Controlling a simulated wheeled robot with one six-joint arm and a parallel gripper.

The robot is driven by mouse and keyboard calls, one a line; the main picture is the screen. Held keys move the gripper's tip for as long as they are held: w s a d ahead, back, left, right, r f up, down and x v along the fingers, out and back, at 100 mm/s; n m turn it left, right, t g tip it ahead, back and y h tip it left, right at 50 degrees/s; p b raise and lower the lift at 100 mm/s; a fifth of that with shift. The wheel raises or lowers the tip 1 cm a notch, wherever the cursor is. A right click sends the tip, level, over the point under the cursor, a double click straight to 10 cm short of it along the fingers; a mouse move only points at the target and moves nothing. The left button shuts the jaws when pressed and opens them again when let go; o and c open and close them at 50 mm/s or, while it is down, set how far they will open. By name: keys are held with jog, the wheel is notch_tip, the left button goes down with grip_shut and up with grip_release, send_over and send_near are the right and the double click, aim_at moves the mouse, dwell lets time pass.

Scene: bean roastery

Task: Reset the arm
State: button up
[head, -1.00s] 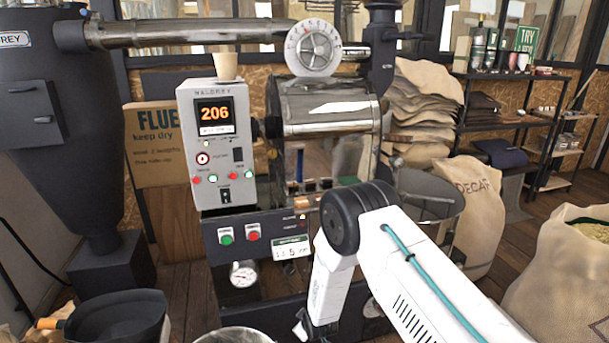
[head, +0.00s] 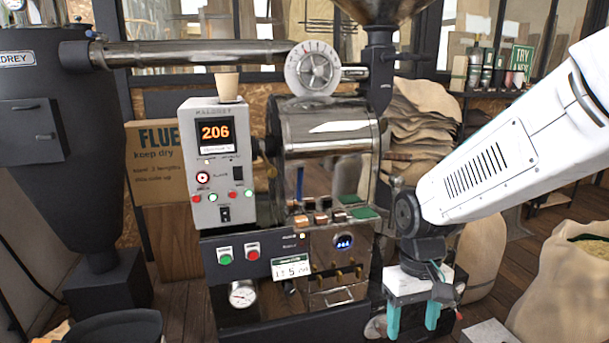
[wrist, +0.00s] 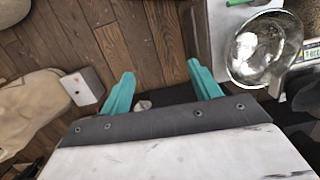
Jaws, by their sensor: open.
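My gripper (head: 413,318) hangs to the right of the roaster's lower front in the head view, its two teal fingers pointing down. In the wrist view the fingers of my gripper (wrist: 162,95) stand well apart with nothing between them. Wooden floor and a dark base lie below them. My white arm comes in from the right edge of the head view and reaches down to the wrist.
The roaster (head: 325,125) with its control panel (head: 218,165) reading 206 stands left of my gripper. Sacks (head: 570,285) stand on the right. In the wrist view, a shiny metal bowl (wrist: 262,50) is at upper right and a pale box (wrist: 82,86) at left.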

jog(key=s+d+r+m+t, duration=0.1)
jog(key=s+d+r, duration=0.2)
jog(key=s+r, duration=0.3)
jog(key=s+d+r+m+t, duration=0.1)
jog(key=s+d+r, duration=0.3)
jog(key=s, duration=0.5)
notch_tip(320, 180, up, 2)
jog(key=shift+s+r+m+t, duration=0.25)
jog(key=shift+s+m+t, duration=0.15)
jog(key=shift+t, duration=0.2)
